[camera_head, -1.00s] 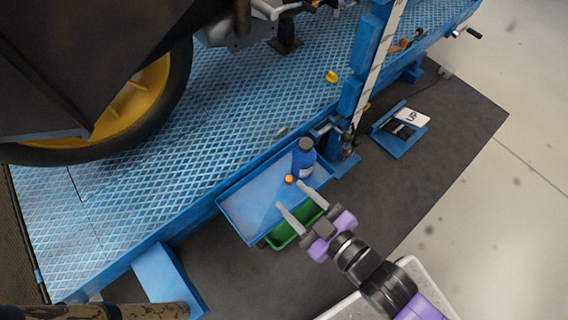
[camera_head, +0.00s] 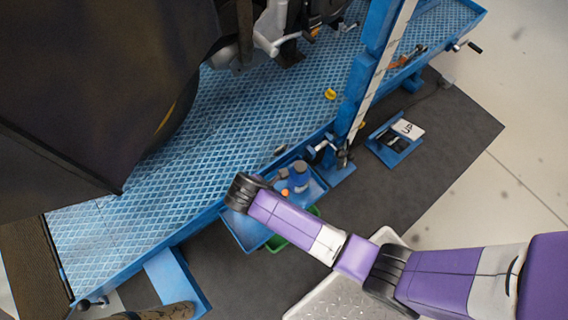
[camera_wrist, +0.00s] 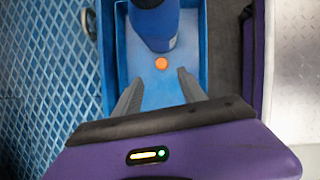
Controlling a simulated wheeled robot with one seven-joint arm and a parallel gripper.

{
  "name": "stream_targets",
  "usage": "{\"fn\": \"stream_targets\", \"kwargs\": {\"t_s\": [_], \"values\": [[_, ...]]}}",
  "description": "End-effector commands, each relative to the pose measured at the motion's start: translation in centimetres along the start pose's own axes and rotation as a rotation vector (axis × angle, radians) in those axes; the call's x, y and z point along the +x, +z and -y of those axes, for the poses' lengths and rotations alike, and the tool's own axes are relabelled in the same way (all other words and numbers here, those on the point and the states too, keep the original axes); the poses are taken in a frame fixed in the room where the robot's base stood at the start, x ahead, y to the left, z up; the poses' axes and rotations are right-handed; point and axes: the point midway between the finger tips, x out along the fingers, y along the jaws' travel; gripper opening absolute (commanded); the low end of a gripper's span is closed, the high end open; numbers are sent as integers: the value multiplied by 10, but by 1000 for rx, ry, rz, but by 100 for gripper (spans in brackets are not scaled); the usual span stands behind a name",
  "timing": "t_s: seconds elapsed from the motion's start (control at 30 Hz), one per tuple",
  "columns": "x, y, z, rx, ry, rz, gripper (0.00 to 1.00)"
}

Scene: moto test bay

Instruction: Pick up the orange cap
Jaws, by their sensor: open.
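The orange cap (camera_wrist: 161,63) lies on the floor of a blue tray (camera_wrist: 203,60), close in front of the blue bottle (camera_wrist: 155,25). In the head view the cap (camera_head: 284,192) is a small orange spot beside the bottle (camera_head: 300,175), in the tray (camera_head: 243,235). My gripper (camera_wrist: 160,77) is open and empty over the tray. Its two grey fingers point toward the bottle, and the cap shows just beyond and between their tips. My wrist hides the fingers in the head view.
The blue lift platform (camera_head: 190,200) with a large wheeled vehicle runs along the tray's left side. A green bin (camera_head: 277,243) shows partly under the tray. A blue post (camera_head: 362,75) stands past the tray. Dark mat lies to the right.

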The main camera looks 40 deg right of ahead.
Motion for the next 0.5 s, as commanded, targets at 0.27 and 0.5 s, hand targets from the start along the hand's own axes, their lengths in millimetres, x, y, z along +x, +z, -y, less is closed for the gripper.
{"fn": "stream_targets", "kwargs": {"t_s": [0.27, 0.5], "values": [[25, 0, 2, -28, -5, 0, 49], [46, 1, 3, -26, -3, -1, 49]]}}
